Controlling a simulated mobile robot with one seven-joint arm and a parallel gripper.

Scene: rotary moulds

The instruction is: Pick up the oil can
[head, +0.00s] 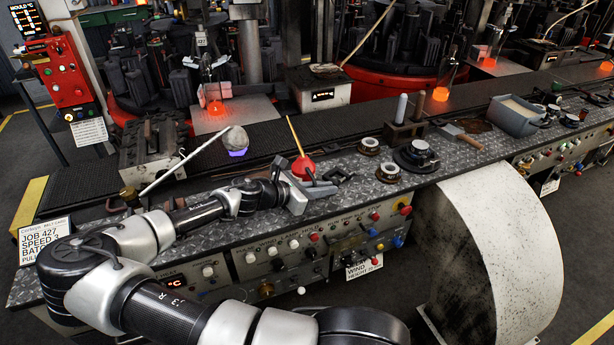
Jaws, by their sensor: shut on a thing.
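The oil can (303,168) is red with a long thin yellow spout that tilts up and to the left. It is at the middle of the metal bench, at the end of my arm. My gripper (312,182) is shut on the oil can, and its fingers hide the lower part of the can. I cannot tell whether the can's base touches the bench top.
The patterned bench top (345,200) carries a dark clamp-like part (338,176) just right of my gripper. Round fittings (388,172), a wooden-handled tool (460,133) and a grey bin (515,115) lie farther right. A dark conveyor (350,118) runs behind, with glowing bottles beyond.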

